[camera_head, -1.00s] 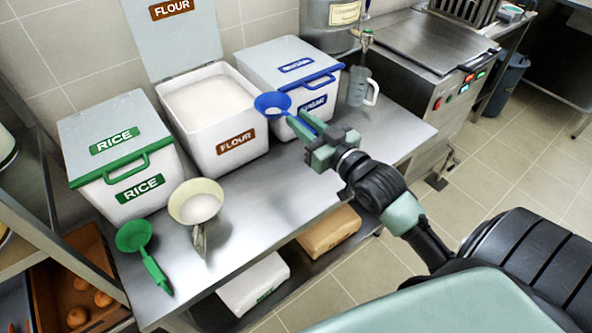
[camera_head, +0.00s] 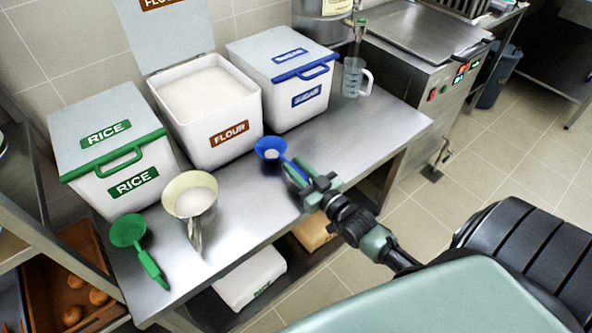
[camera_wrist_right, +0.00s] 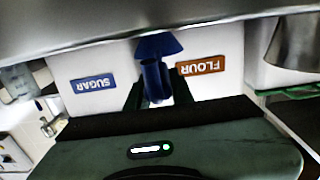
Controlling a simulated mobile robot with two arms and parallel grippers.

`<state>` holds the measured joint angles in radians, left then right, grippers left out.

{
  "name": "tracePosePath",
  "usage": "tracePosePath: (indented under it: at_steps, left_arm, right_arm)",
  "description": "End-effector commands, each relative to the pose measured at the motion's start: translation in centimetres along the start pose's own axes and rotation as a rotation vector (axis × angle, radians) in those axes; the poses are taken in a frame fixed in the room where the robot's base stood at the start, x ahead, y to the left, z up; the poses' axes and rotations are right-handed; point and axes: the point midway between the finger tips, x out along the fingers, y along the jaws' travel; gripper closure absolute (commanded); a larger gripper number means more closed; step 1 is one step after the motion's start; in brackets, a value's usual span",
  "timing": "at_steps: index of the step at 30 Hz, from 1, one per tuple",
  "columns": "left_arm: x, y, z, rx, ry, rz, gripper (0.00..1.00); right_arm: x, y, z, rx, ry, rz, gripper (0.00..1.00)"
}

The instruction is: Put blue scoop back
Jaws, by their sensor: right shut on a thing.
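The blue scoop (camera_head: 270,149) is low over the steel table, in front of the flour bin and the sugar bin, its bowl pointing left and away. Some white stuff shows in its bowl. My right gripper (camera_head: 300,178) is shut on its handle; the scoop also shows between the fingers in the right wrist view (camera_wrist_right: 156,66). I cannot tell whether the scoop touches the table. The white sugar bin (camera_head: 287,85) has a blue-edged lid, closed. My left gripper is not in view.
A clear measuring jug (camera_head: 352,78) stands right of the sugar bin. The table's right front is clear.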

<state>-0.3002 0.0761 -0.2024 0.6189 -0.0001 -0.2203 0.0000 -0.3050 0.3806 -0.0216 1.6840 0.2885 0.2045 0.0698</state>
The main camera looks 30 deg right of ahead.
Motion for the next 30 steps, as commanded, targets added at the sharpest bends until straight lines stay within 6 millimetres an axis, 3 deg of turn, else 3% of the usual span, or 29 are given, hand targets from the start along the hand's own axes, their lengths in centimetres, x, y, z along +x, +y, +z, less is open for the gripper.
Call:
tracePosePath:
  at_steps: [3,14,15,17,30]
  left_arm:
    - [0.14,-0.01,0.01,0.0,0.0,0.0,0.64]
    - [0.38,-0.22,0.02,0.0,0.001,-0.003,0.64]
    - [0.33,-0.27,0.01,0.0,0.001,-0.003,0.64]
    - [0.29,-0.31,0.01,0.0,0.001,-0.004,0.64]
    - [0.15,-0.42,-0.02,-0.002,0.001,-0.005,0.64]
  right_arm:
    - [0.01,0.0,0.93,-0.001,0.002,0.0,1.0]
    - [0.0,-0.01,1.34,0.0,0.001,0.0,1.0]
    - [-0.01,0.0,1.34,0.0,0.0,0.0,0.72]
    - [-0.01,-0.01,1.29,0.0,0.0,0.0,0.56]
    - [-0.63,-0.02,1.06,0.0,-0.002,0.0,0.56]
